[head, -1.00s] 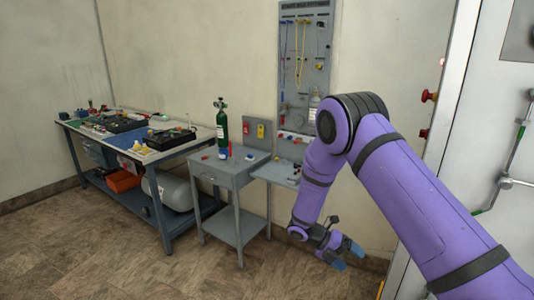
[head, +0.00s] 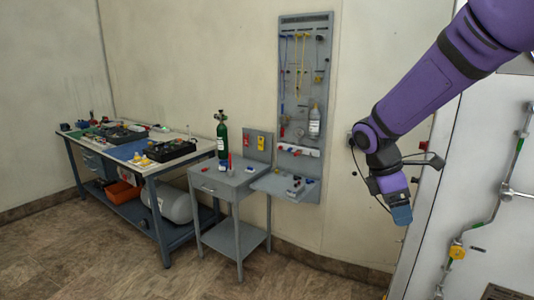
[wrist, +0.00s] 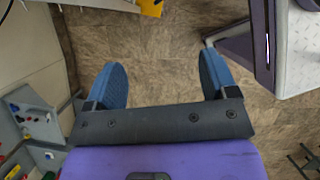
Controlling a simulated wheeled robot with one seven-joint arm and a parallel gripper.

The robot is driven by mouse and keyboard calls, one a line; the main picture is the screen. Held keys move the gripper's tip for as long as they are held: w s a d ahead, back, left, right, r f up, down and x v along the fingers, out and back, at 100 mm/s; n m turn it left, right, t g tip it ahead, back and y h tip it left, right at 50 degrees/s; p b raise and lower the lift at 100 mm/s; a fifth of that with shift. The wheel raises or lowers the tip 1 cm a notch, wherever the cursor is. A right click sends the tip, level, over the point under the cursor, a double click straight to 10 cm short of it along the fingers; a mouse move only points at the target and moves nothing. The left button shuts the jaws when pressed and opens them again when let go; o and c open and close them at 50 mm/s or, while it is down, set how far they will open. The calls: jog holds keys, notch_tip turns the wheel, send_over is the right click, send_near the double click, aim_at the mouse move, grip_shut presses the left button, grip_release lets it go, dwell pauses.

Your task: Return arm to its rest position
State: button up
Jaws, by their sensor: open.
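My arm (head: 435,80) is purple and reaches in from the upper right of the head view, bent downward at its end. My gripper (head: 402,217) hangs in front of the wall, to the right of the tool board, with its blue fingertips pointing down. In the wrist view my gripper (wrist: 163,80) shows two blue fingers spread wide apart. Nothing is between them but the tiled floor well below. It is apart from all objects.
A tool board (head: 283,100) with a small shelf hangs on the wall. A grey stand (head: 233,185) holds a green cylinder (head: 221,135). A cluttered workbench (head: 150,165) is at left. A white panel with pipes (head: 470,210) stands close at right. The floor (head: 90,245) in front is clear.

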jog(key=s+r+m+t+y, duration=0.1)
jog(key=s+r+m+t, duration=0.1)
jog(key=s+r+m, duration=0.2)
jog(key=s+r+m+t+y, duration=0.2)
jog(key=s+r+m, duration=0.2)
jog(key=s, duration=0.6)
jog(key=s+d+r+m+t+y, duration=0.1)
jog(key=s+r+m+t, duration=0.2)
jog(key=s+m, duration=0.4)
jog(key=shift+s+r+m, duration=0.3)
jog(key=shift+s+r, duration=0.1)
jog(key=shift+r, duration=0.25)
jog(key=shift+d, duration=0.1)
